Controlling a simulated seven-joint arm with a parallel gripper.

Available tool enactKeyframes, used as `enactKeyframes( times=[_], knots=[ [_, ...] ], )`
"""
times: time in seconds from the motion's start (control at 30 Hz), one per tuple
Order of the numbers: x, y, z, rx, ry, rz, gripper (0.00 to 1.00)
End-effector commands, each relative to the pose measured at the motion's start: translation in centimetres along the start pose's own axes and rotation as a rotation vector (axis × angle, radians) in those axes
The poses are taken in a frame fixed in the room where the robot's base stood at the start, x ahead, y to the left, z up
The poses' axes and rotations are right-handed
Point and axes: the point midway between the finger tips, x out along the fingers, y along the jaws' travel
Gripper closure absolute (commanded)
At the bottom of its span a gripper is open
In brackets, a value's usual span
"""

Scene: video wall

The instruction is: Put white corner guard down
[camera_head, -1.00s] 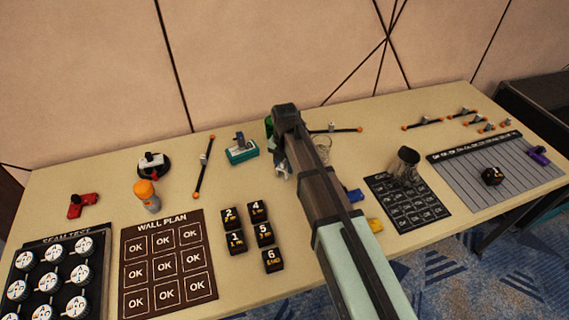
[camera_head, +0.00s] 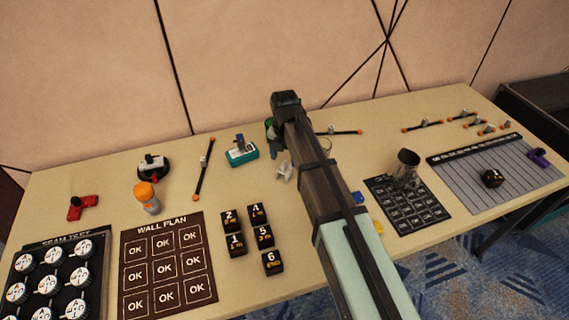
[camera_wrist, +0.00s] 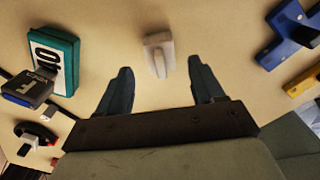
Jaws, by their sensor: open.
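The white corner guard (camera_head: 284,172) rests on the table to the right of the teal device. In the wrist view the guard (camera_wrist: 159,54) lies a little beyond the fingertips, between their lines and apart from both. My gripper (camera_wrist: 157,82) is open and empty, its two dark fingers spread wide. In the head view my arm covers much of the gripper, and its fingers are hard to make out there.
A teal device (camera_head: 242,152) stands left of the guard. Blue (camera_wrist: 290,35) and yellow (camera_wrist: 303,82) pieces lie to the right. Numbered black blocks (camera_head: 263,235) and the wall plan board (camera_head: 165,218) are nearer. Bare table surrounds the guard.

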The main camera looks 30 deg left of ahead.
Motion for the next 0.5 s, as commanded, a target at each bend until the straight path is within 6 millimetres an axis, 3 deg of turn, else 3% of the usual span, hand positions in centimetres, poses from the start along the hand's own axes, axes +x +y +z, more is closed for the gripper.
enactKeyframes(
  times=[0.2,0.5],
  knots=[
    [-3.8,0.0,0.0,0.000,-0.001,0.001,0.33],
    [-6.7,0.0,0.0,-0.001,0.000,0.000,0.33]
  ],
)
